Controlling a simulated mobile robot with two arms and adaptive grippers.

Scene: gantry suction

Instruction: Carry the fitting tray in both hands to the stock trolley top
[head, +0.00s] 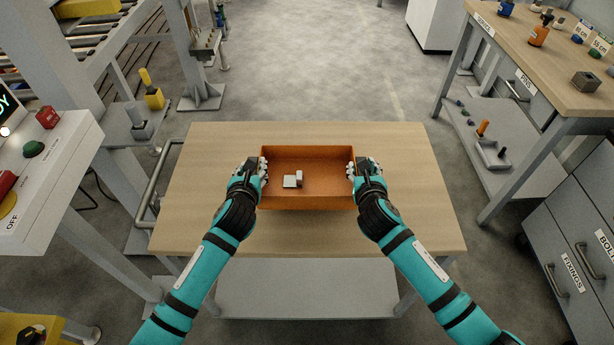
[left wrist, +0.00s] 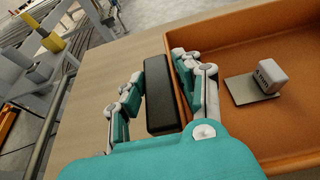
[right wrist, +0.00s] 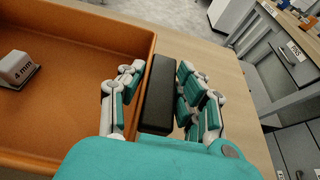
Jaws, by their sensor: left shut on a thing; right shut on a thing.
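The fitting tray (head: 325,168) is an open orange box over the middle of the wooden trolley top (head: 210,147). It looks level; I cannot tell whether its base touches the top. My left gripper (head: 262,171) is shut on the black handle (left wrist: 160,95) on the tray's left side. My right gripper (head: 353,171) is shut on the black handle (right wrist: 158,95) on the right side.
A wooden bench (head: 560,65) with labelled drawers stands at the right. A grey control box (head: 45,165) with buttons and gantry framing are at the left. The trolley has a side rail (head: 152,190) and a lower shelf (head: 305,285). Bare top surrounds the tray.

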